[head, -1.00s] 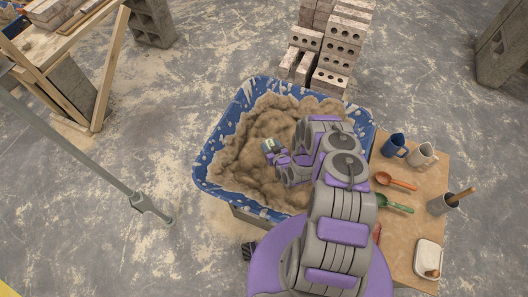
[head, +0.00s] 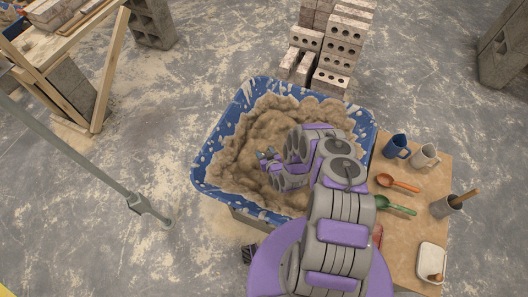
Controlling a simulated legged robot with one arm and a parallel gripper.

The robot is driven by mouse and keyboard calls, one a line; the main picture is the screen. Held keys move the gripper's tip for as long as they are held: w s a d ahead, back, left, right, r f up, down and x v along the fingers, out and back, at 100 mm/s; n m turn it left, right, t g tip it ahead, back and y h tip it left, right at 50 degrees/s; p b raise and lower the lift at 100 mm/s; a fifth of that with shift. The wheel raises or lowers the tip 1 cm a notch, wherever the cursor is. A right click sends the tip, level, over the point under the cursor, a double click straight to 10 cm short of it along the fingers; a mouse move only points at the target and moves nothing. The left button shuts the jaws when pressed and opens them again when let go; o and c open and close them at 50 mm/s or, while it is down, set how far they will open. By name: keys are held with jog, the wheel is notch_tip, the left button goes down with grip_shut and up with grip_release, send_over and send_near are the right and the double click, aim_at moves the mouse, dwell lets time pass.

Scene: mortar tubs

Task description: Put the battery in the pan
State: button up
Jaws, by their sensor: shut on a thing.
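My gripper (head: 267,160) is over the sandy mortar in the blue tub (head: 213,185), left of my bent arm. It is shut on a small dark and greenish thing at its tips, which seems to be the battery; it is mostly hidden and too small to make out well. I cannot tell whether it touches the mortar. No separate pan shows; the tub is the only large pan-like container, and my arm covers its right part.
A board (head: 405,225) right of the tub bears a blue mug (head: 396,146), a pale mug (head: 424,156), an orange spoon (head: 398,183), a green scoop (head: 396,205), a grey pot (head: 442,207) and a white dish (head: 431,262). Bricks (head: 340,50) stand behind.

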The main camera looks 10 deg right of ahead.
jog(key=shift+f+b, duration=0.4)
jog(key=shift+f, duration=0.1)
jog(key=o, duration=1.4)
jog(key=shift+r, duration=0.1)
